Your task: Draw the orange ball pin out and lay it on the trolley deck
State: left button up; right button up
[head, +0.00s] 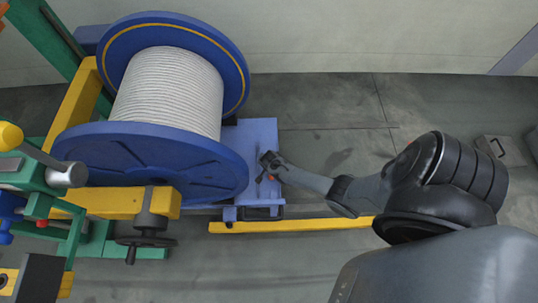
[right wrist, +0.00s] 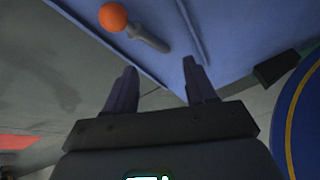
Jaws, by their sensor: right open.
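The orange ball pin (right wrist: 113,17) lies on its side on the blue trolley deck in the right wrist view, close to the deck's edge. Its grey shank points down and right, toward the space ahead of my fingers. The trolley deck (head: 258,132) also shows in the right wrist view (right wrist: 235,35). My right gripper (right wrist: 158,68) is open, with nothing between its fingers, and is apart from the pin. In the head view the right gripper (head: 268,163) is over the deck, beside the reel; I cannot make out the pin clearly there. My left gripper is out of view.
A large blue reel (head: 150,160) wound with pale rope (head: 168,92) stands left of my right gripper. A yellow bar (head: 290,226) lies in front of the trolley. A handwheel (head: 146,241) is at the lower left.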

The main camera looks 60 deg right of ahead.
aim_at(269, 175)
jog(key=shift+r, duration=0.1)
jog(key=shift+a+r+p, duration=0.1)
jog(key=shift+r+p, duration=0.4)
jog(key=shift+p, duration=0.05)
jog(key=p+v, duration=0.7)
jog(key=v, duration=0.2)
jog(key=shift+s+a+r, duration=0.2)
jog(key=shift+s, duration=0.05)
